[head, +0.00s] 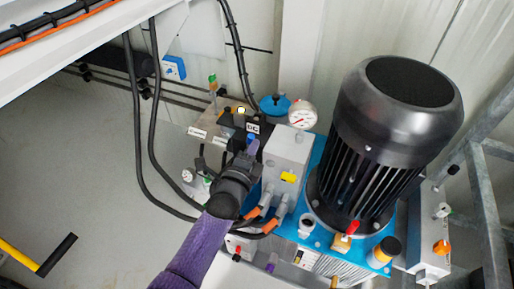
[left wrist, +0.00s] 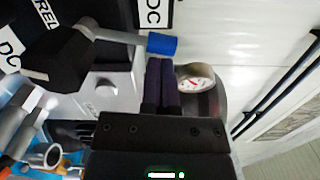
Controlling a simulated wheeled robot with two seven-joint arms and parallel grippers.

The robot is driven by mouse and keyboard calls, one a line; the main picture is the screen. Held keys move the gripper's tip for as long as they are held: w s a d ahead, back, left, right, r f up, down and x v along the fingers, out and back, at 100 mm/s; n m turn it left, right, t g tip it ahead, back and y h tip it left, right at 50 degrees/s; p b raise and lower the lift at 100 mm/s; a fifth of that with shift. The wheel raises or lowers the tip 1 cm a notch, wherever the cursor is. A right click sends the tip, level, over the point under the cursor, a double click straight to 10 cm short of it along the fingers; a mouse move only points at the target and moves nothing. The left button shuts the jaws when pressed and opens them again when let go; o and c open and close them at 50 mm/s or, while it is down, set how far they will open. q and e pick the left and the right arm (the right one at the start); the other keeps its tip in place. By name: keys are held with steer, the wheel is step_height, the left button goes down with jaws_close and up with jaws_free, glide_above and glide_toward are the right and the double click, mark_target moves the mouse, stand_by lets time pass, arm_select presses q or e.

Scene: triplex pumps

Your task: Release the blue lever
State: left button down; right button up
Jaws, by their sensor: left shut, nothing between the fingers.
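The blue lever (left wrist: 162,44) is a grey arm with a blue end, coming from a black body at the left of the left wrist view. My right gripper is in neither view.
A large black motor (head: 385,140) stands to the right on a blue base. A round gauge (head: 302,114) and a grey block (head: 287,160) are close to my gripper. Black hoses (head: 140,130) hang at the left. Open floor (head: 70,170) lies at the left.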

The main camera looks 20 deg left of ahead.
arm_select(q)
steer(key=a+n, duration=0.1)
steer(key=r+n+p, duration=0.1)
steer(key=shift+a+n, duration=0.35)
steer(key=shift+n, duration=0.05)
steer(key=shift+a+n+p, duration=0.35)
steer(key=shift+a+n, duration=0.1)
steer(key=shift+n, duration=0.35)
steer(key=shift+a+f+n, duration=0.1)
steer(key=shift+a+n, duration=0.5)
steer(key=shift+n, duration=0.3)
steer(key=shift+w+a, duration=0.1)
steer(key=shift+a, duration=0.2)
steer(key=shift+a+f, duration=0.1)
steer(key=shift+a, duration=0.05)
